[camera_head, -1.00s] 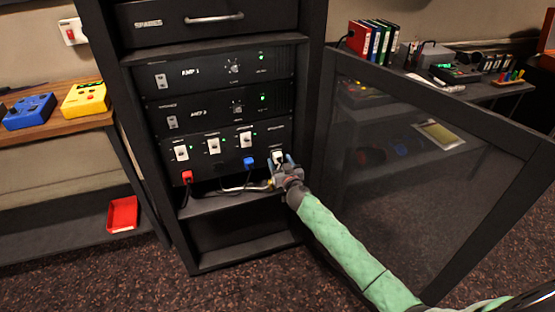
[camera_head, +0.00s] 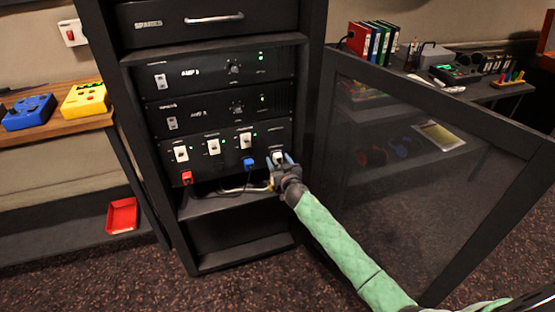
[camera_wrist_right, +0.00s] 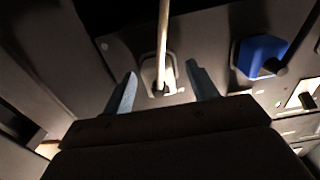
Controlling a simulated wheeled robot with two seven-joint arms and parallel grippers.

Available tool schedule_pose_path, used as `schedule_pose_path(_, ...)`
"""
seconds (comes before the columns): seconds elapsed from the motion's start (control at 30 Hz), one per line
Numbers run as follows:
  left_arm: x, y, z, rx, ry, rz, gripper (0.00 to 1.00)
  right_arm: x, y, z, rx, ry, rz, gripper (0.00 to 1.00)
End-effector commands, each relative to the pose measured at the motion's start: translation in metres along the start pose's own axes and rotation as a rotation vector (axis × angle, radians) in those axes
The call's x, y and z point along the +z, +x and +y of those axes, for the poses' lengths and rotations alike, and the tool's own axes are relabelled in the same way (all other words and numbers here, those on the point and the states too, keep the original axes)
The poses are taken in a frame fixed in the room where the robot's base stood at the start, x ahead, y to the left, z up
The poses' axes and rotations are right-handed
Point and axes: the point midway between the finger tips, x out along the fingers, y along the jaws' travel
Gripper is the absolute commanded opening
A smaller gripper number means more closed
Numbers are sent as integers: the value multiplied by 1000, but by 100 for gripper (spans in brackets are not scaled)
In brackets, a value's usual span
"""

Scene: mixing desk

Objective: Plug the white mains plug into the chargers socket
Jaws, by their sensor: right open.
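The white mains plug (camera_head: 278,157) is at the right end of the lower rack panel (camera_head: 222,160), at the chargers socket position. In the right wrist view the plug (camera_wrist_right: 158,78) sits against the panel with its pale cord running up across the picture. How deep it sits in the socket cannot be told. My right gripper (camera_head: 281,162) is in front of it. In the right wrist view its two blue fingers (camera_wrist_right: 161,75) are open, one on each side of the plug, with gaps visible between. My left gripper is not in view.
A blue plug (camera_head: 249,164) and a red plug (camera_head: 187,177) are in the same panel, left of the white one. Cords lie on the shelf (camera_head: 225,205) below. The glass rack door (camera_head: 400,200) stands open right of my arm.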

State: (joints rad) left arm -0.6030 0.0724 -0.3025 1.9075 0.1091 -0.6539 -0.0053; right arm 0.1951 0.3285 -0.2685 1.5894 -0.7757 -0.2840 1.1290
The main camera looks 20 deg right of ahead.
Motion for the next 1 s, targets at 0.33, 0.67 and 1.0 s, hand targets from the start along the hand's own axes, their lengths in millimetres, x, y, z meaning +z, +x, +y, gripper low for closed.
schedule_pose_path(0.33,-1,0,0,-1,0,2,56,0,0,1,0,-1,0,58)
schedule_pose_path(0.67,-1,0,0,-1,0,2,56,0,0,1,0,-2,1,58)
schedule_pose_path(1.0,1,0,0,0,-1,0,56,-1,0,1,0,-2,1,0)
